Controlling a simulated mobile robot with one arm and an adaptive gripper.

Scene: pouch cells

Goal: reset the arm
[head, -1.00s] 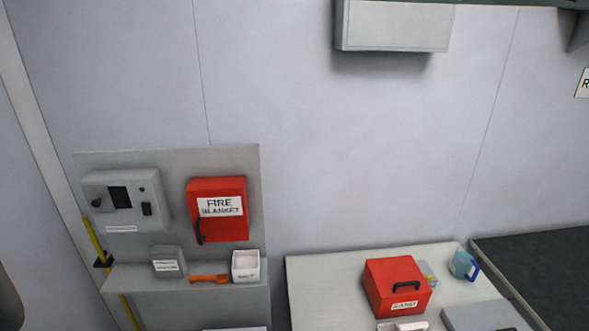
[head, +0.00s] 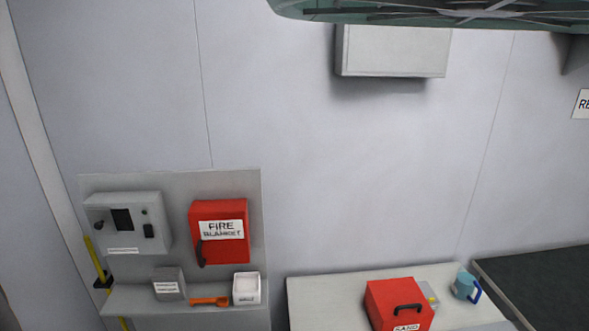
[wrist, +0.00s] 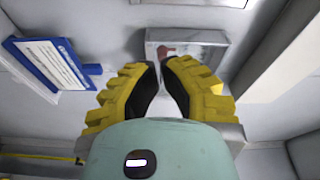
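My gripper (wrist: 160,64) shows in the wrist view with two yellow ridged fingers and black inner pads. A gap shows between the pads, narrow at the tips, and nothing is held in it. The fingers point up into the picture, toward a pale wall area with a grey-framed panel (wrist: 212,38) behind the tips. My gripper is not seen in the head view.
The head view shows a fire blanket box (head: 219,232), a control box (head: 126,222), a shelf (head: 190,317) with a white container (head: 247,288) and orange scoop (head: 209,301), and a table (head: 320,291) with a red sand box (head: 399,303) and blue mug (head: 465,286).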

